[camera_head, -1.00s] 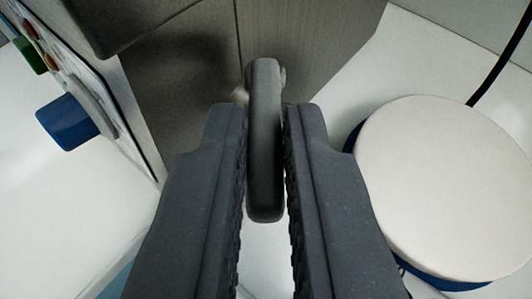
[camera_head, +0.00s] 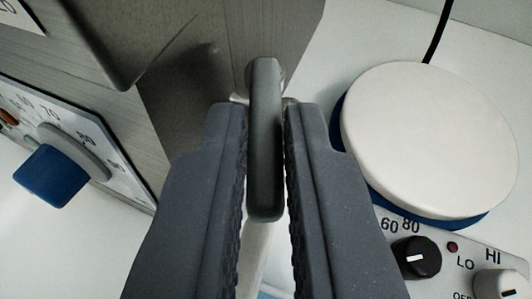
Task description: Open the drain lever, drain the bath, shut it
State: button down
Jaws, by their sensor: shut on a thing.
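The drain lever (camera_head: 264,140) is a dark grey bar with rounded ends in the middle of the head view. Its far end meets a small pivot at the foot of the grey metal bath housing (camera_head: 215,110). My gripper (camera_head: 266,115) has its two ribbed dark fingers on either side of the lever and is shut on it. A pale, blurred streak (camera_head: 256,240) shows below the lever between the fingers; I cannot tell what it is. The inside of the bath is not in view.
A round white-topped plate with a blue rim (camera_head: 430,140) stands close on the right, with a knob panel (camera_head: 450,258) in front. A blue dial (camera_head: 52,176) on a marked panel sticks out at left. A black cable (camera_head: 437,32) runs behind the plate.

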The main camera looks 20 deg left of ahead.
jog(key=shift+s+a+r+m+t+h+p, duration=0.15)
jog(key=shift+m+h+p, duration=0.2)
jog(key=shift+p, duration=1.05)
jog(key=shift+w+a+r+m+t+h+p, duration=0.1)
jog(key=shift+a+m+h+p, duration=0.2)
jog(key=shift+p, duration=1.15)
jog(key=shift+s+a+r+m+t+h+p, duration=0.1)
jog(key=shift+m+h+p, duration=0.3)
jog(key=shift+p, duration=1)
jog(key=shift+h+p, duration=0.35)
jog(key=shift+p, duration=0.75)
jog(key=shift+a+f+m+h+p, duration=0.25)
jog(key=shift+m+h+p, duration=0.4)
jog(key=shift+p, duration=1.1)
jog(key=c, duration=1.5)
grip_release()
